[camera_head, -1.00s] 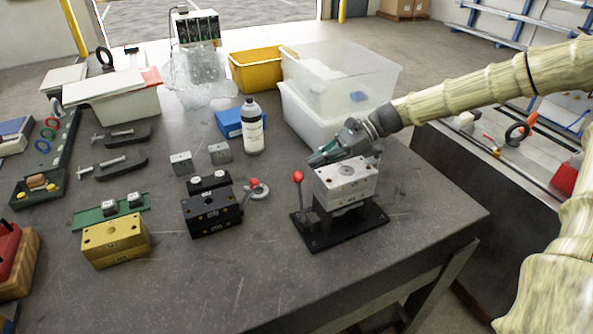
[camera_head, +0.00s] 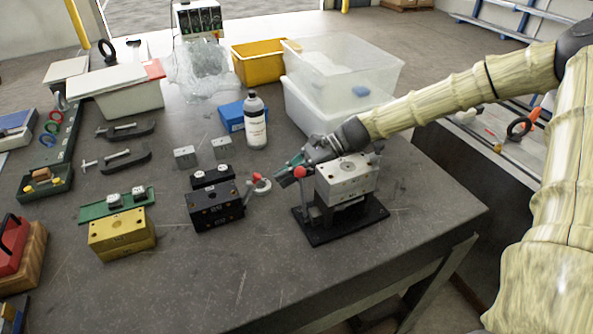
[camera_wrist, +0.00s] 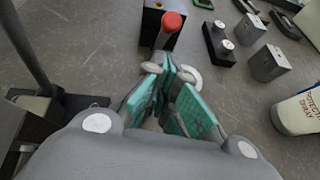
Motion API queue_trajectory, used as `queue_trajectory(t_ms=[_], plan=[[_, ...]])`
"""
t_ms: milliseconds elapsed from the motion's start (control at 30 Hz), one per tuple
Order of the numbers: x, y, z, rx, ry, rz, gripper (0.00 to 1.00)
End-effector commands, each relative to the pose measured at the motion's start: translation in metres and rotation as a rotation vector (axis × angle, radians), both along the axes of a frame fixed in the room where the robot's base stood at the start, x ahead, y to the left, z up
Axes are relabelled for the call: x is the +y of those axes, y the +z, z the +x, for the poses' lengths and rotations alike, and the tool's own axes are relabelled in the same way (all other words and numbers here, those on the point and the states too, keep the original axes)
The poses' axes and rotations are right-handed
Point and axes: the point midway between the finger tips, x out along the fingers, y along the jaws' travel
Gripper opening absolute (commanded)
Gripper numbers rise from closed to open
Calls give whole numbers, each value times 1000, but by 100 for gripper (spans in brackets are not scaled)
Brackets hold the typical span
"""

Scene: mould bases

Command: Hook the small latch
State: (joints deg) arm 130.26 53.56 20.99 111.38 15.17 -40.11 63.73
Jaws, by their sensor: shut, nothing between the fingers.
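A small latch with a red knob (camera_head: 257,176) and a pale metal ring (camera_head: 262,187) stands at the right side of the black mould block (camera_head: 214,207). In the wrist view its red knob (camera_wrist: 172,22) is beyond my fingertips and the ring (camera_wrist: 190,78) is partly hidden behind them. My gripper (camera_head: 283,177) is shut and empty, with teal finger pads (camera_wrist: 172,98). It is between this latch and the upright red-knobbed lever (camera_head: 299,172) of the grey block's stand. I cannot tell whether my fingertips touch the ring.
The grey mould block (camera_head: 347,181) on its black base plate (camera_head: 318,235) is under my wrist. A yellow block (camera_head: 122,240) and small metal blocks (camera_head: 185,157) stand to the left. A spray bottle (camera_head: 255,125) and clear bins (camera_head: 310,117) stand behind. The front table area is clear.

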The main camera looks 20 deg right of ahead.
Motion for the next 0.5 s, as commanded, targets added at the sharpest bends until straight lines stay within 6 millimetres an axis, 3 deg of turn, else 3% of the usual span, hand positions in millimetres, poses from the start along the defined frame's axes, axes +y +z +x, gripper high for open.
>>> queue_trajectory(t_ms=[200, 500], plan=[[20, 8, 2, 0, 1, 0, 0], [24, 9, 3, 0, 0, 0, 0]])
